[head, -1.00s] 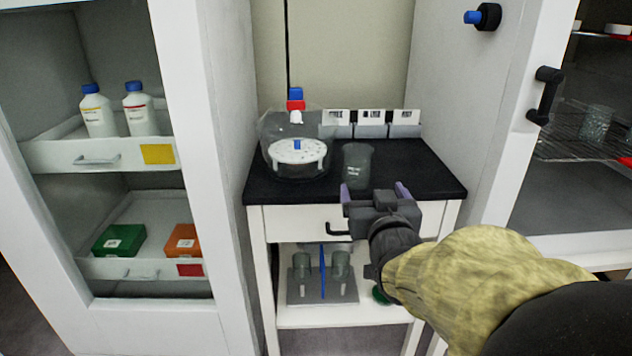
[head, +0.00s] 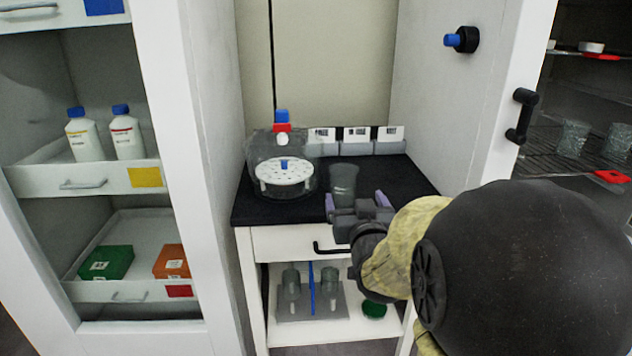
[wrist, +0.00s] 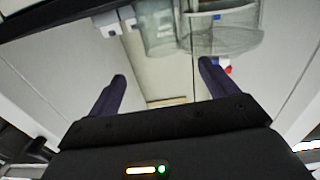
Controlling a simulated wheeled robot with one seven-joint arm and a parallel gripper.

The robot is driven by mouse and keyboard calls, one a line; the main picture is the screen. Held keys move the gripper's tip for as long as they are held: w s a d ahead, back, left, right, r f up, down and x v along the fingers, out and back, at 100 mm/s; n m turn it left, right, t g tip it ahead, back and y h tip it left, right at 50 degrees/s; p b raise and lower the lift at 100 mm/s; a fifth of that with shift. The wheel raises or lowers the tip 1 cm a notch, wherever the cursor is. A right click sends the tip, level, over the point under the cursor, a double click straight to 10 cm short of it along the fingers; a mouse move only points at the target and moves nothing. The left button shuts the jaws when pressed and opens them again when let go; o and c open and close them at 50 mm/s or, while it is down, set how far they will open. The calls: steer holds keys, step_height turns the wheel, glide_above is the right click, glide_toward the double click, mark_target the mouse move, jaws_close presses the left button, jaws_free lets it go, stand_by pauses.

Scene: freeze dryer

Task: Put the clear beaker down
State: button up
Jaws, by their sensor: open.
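The clear beaker (head: 344,179) stands upright on the black top of the small cabinet (head: 392,180), right of the freeze dryer chamber. It also shows at the top of the wrist view (wrist: 155,28), beyond my fingers. My gripper (head: 358,200) is open, at the front edge of the black top, just in front of the beaker. In the wrist view the two purple fingers (wrist: 163,85) are spread with nothing between them. In the head view my gripper hides the beaker's lower front.
The clear chamber (head: 264,190) with a white perforated disc (head: 286,171) is close left of the beaker. Label holders (head: 357,149) line the back edge. A handle (head: 521,115) projects at right. Black top right of the beaker is free.

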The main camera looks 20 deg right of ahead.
mark_target(346, 181)
steer(key=p+x, duration=0.2)
steer(key=p, duration=0.3)
steer(key=shift+r, duration=0.2)
steer(key=p, duration=0.6)
steer(key=shift+w+p, duration=0.3)
steer(key=shift+p, duration=0.1)
steer(key=p+x, duration=0.2)
steer(key=p, duration=0.2)
steer(key=shift+w+d+p, duration=0.1)
steer(key=shift+w+p, duration=0.05)
steer(key=shift+p, duration=0.25)
steer(key=shift+f+p+x, duration=0.15)
steer(key=shift+p+x, duration=0.1)
steer(key=shift+x, duration=0.4)
steer(key=shift+f+p+x, duration=0.15)
steer(key=shift+p+x, duration=0.1)
steer(key=shift+x, duration=0.45)
steer(key=shift+p+x, duration=1.15)
steer(key=shift+x, duration=1.4)
steer(key=shift+f, duration=0.15)
steer(key=c, duration=1.2)
